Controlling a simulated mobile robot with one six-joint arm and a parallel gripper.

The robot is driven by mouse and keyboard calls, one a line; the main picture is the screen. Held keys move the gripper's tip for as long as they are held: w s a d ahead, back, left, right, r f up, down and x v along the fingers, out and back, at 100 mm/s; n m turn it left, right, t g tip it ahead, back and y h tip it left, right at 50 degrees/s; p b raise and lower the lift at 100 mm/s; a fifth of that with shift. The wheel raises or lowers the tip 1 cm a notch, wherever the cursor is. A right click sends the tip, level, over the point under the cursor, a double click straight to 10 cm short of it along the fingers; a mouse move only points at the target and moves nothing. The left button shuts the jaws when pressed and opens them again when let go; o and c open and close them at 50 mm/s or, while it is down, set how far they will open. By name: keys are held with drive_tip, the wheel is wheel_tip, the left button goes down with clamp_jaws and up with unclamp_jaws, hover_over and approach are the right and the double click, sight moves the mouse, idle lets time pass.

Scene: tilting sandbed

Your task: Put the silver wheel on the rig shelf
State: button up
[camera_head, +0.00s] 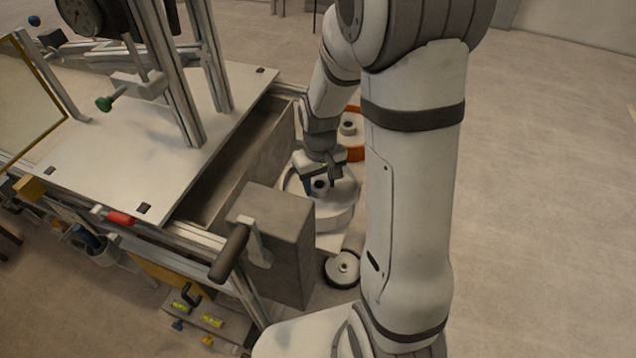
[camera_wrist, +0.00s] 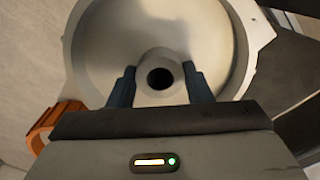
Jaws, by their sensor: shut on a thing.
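The silver wheel (camera_head: 337,207) is a broad, pale grey dish with a raised hub, beside the rig at the centre of the head view. In the wrist view the wheel (camera_wrist: 215,35) fills the upper middle, its hollow hub facing me. My gripper (camera_head: 321,184) is down at the wheel, shut on its hub, with one dark finger on each side in the wrist view (camera_wrist: 158,82). The rig's white flat plate (camera_head: 110,165), which looks like the shelf, is left of the wheel and higher. The wheel's underside is hidden.
An orange-rimmed wheel (camera_head: 354,152) lies behind the silver one, and a small dark-rimmed wheel (camera_head: 342,269) lies in front. Metal posts (camera_head: 172,75) and a green knob (camera_head: 104,103) stand above the plate.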

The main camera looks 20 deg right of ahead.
drive_tip(key=shift+f, duration=0.35)
drive_tip(key=o, duration=1)
drive_tip(key=shift+o, duration=0.2)
wheel_tip(320, 180, up, 12)
drive_tip(key=shift+r, duration=0.1)
